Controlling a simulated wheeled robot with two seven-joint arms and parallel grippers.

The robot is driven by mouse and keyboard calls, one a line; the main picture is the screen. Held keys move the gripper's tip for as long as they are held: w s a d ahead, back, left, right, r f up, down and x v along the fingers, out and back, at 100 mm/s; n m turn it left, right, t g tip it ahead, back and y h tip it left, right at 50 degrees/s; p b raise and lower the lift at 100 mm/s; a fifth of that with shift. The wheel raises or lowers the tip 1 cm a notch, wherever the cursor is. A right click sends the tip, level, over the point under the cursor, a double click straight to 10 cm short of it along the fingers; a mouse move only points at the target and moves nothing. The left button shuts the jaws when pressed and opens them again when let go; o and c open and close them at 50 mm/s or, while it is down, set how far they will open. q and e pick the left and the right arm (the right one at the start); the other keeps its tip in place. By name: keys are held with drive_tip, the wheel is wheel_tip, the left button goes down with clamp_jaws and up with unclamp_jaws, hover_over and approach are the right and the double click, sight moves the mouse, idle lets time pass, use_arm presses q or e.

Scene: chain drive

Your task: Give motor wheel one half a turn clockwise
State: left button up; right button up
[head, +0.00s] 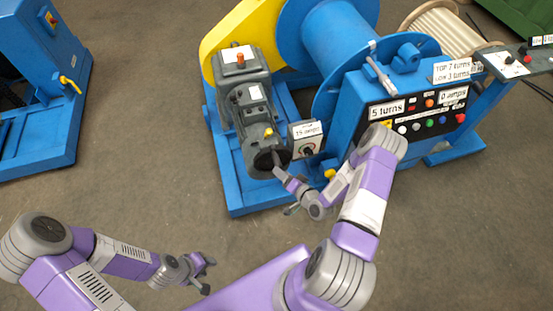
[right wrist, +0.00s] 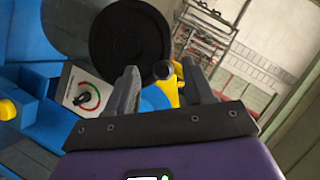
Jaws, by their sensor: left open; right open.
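The motor wheel (head: 272,158) is a dark disc on the near end of the grey motor (head: 245,100). My left gripper (head: 207,275) is open and empty over the floor at lower left.
A dial box (head: 306,138) with a white label stands right of the wheel, also in the right wrist view (right wrist: 84,92). A blue control panel (head: 415,115) reads "5 turns" and "0 amps". A yellow part (right wrist: 181,85) shows behind the knob. Floor (head: 150,170) at left is clear.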

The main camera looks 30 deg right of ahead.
sight(277, 160)
drive_tip(key=shift+m+t, duration=0.3)
drive_tip(key=shift+t, duration=0.4)
drive_tip(key=w, duration=0.4)
drive_tip(key=w+d+b, duration=0.1)
drive_tip(key=w, duration=0.2)
drive_tip(key=shift+f, duration=0.25)
drive_tip(key=shift+c, duration=0.2)
clamp_jaws()
